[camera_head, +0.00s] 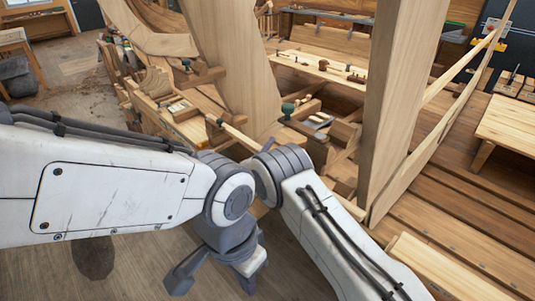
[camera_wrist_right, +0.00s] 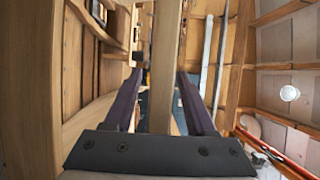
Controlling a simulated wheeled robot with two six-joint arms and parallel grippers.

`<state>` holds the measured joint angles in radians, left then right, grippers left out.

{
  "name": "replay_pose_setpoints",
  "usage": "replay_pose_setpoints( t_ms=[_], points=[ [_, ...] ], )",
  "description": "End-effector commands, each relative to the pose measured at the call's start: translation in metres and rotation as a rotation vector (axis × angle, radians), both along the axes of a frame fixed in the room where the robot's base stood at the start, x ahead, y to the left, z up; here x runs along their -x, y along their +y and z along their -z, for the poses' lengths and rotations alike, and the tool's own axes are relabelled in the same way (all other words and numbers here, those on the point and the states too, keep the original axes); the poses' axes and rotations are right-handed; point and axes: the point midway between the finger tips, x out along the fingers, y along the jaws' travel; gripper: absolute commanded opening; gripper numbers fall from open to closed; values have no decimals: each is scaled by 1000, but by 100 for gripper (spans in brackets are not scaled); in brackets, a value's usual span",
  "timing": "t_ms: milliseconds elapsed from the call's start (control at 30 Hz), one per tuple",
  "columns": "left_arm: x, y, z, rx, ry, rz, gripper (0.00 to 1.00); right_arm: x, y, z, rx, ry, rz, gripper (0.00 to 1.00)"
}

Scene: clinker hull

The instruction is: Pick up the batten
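A long pale wooden strip, which looks like the batten (camera_wrist_right: 168,45), runs away from the camera between the fingers of my right gripper (camera_wrist_right: 160,72) in the right wrist view. The fingers stand apart, with a gap to the strip on the left; on the right I cannot tell whether they touch. In the head view the right gripper is hidden behind my arm links, and I cannot tell which strip is the batten. My left gripper (camera_head: 217,277) hangs over the floor at the bottom of the head view, its fingers apart and empty.
A tall wide plank (camera_head: 400,95) stands upright right of centre. A curved board (camera_head: 235,65) rises behind my arms. A bench (camera_head: 180,115) with tools and wood blocks lies beyond them. A wooden table (camera_head: 508,122) stands at right. Open floor (camera_head: 82,105) shows at left.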

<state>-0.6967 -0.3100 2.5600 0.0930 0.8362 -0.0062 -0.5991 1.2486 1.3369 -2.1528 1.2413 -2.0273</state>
Motion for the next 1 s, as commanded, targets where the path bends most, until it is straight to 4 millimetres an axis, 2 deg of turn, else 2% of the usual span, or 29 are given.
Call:
replay_pose_setpoints(
  t_ms=[33,100,133,467,667,1000],
  points=[
    [0,0,0,0,0,0,0,0,0,0,0,0,0,33],
    [0,0,0,0,0,0,0,0,0,0,0,0,0,6],
    [0,0,0,0,0,0,0,0,0,0,0,0,0,0],
    [0,0,0,0,0,0,0,0,-1,-1,-1,-1,2,0],
    [0,0,-1,0,0,0,0,1,-1,-11,-2,-3,5,0],
    [0,0,-39,0,0,-3,0,1,-3,-77,-1,-3,7,0]
  ],
)
